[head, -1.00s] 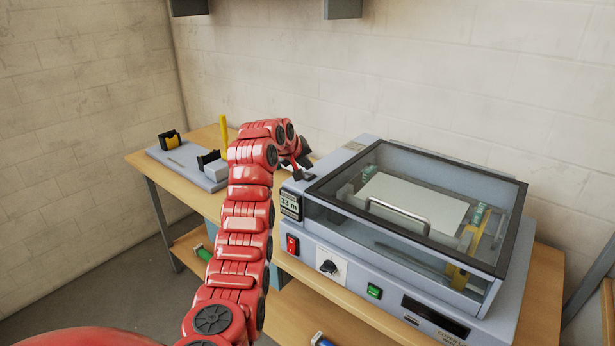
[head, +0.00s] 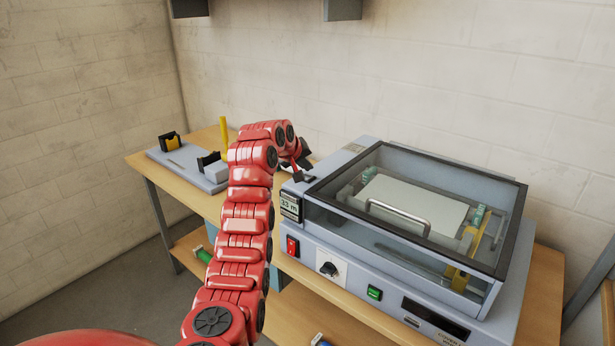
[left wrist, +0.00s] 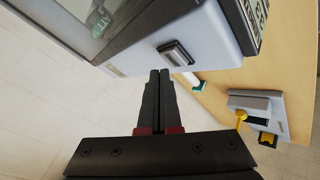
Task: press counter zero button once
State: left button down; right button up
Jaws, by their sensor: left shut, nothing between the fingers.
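The counter display (head: 290,206) is on the left front corner of the laminator (head: 330,285) and reads about "33 m". Its edge also shows in the left wrist view (left wrist: 257,14). A dark raised rectangular button (left wrist: 175,52) sits on the pale casing near the display; I cannot read any label on it. My left gripper (head: 305,174) is over the laminator's back left corner, partly hidden by my red arm. In the left wrist view the left gripper (left wrist: 160,74) is shut and empty, its tips close to the button; contact cannot be told. My right gripper is not in view.
The laminator's clear lid (head: 440,200) is down, with a handle (head: 398,217) in front. A red switch (head: 293,246), a knob (head: 328,268) and a green button (head: 375,293) line the front. A grey fixture (head: 188,165) stands on the wooden bench at left.

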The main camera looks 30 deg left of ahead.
aim_at(307, 178)
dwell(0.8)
pick_arm(q)
jog(key=shift+f+b, duration=0.35)
jog(key=shift+f, duration=0.05)
jog(key=shift+f+b, duration=0.3)
jog(key=shift+f, duration=0.2)
dwell(0.6)
jog(key=shift+r, duration=0.85)
jog(key=shift+r, duration=0.1)
jog(key=shift+r, duration=2.45)
jog(key=shift+r, duration=0.1)
